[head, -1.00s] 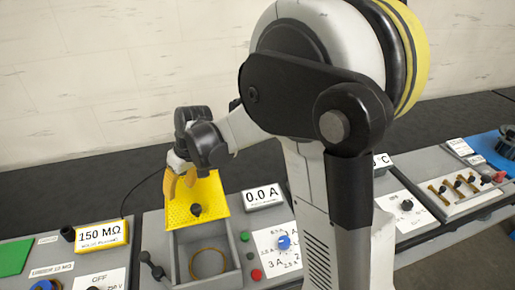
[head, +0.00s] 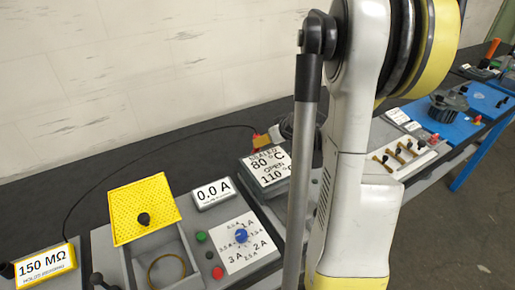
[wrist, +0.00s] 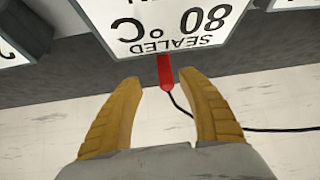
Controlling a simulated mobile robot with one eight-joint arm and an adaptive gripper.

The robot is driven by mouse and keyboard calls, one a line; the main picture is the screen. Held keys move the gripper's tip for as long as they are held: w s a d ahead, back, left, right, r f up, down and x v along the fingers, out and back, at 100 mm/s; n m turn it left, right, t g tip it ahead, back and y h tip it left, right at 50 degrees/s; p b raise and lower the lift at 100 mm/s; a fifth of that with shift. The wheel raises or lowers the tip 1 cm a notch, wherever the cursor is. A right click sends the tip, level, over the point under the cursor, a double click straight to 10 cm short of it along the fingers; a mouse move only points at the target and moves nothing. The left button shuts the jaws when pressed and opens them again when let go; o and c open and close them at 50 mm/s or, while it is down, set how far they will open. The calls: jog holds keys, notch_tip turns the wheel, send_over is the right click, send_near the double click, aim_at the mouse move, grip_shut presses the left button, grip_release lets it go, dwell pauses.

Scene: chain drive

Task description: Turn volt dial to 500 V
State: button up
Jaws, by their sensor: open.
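The volt dial is not in view now. The insulation tester's display reading 150 MΩ (head: 45,267) shows at the lower left edge of the head view, and its front is cut off. My gripper (wrist: 160,82) is open in the wrist view, with its two yellow fingers apart. A red handle or plug (wrist: 165,73) with a black cable shows between the fingertips; I cannot tell how close it is in depth.
A yellow perforated lid (head: 130,205) stands open over a grey box with a brass ring (head: 167,270). Beside it are a 0.0 A display (head: 213,193) and a blue dial (head: 241,236). A blue board (head: 440,122) lies at the right. A pale wall (head: 120,90) stands behind the bench.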

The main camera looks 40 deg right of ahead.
aim_at(257, 149)
jog(key=x, duration=0.2)
jog(key=b+x, duration=0.1)
jog(key=x, duration=0.1)
jog(key=b+x, duration=0.1)
jog(key=x, duration=0.1)
jog(key=shift+w+a+r, duration=0.15)
jog(key=shift+w+a, duration=0.2)
jog(key=shift+r, duration=0.1)
jog(key=shift+s, duration=0.1)
grip_shut()
